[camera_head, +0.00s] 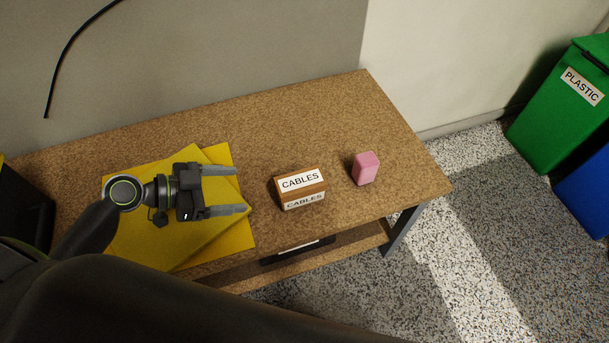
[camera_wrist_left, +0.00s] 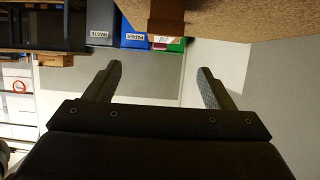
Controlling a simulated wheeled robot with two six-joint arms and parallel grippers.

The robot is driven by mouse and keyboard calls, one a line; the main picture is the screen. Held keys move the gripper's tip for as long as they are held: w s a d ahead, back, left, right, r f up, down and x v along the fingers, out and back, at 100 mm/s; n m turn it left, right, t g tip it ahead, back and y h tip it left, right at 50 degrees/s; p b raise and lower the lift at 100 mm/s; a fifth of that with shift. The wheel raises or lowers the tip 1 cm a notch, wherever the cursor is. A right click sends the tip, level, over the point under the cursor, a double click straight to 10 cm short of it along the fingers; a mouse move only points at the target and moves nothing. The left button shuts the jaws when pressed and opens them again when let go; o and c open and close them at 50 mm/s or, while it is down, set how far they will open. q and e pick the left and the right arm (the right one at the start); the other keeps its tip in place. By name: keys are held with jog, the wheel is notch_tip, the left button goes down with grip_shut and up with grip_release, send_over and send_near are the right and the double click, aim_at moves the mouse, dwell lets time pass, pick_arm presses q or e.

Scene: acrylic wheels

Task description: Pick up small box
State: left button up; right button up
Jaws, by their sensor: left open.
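A brown block-like shape (camera_wrist_left: 167,16) shows at the top of that view beyond the fingers, likely the box. My right gripper is not in view.
A pink block (camera_head: 365,169) stands right of the box. Yellow sheets (camera_head: 225,160) lie on the table's left part. A lower shelf (camera_head: 345,243) runs under the front edge. A green PLASTIC bin (camera_head: 560,110) and a blue bin (camera_head: 585,190) stand on the floor at right.

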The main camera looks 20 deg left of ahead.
pick_arm(q)
send_near(297, 182)
jog(key=x, duration=0.5)
jog(key=p+x, duration=0.1)
jog(key=x, duration=0.4)
jog(key=shift+w+d+f, duration=0.1)
jog(key=shift+w+d, duration=0.05)
jog(key=shift+w+d+f, duration=0.15)
jog(key=shift+w+d, duration=0.05)
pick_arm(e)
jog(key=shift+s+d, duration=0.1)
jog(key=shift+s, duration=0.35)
pick_arm(q)
jog(key=shift+c, duration=0.2)
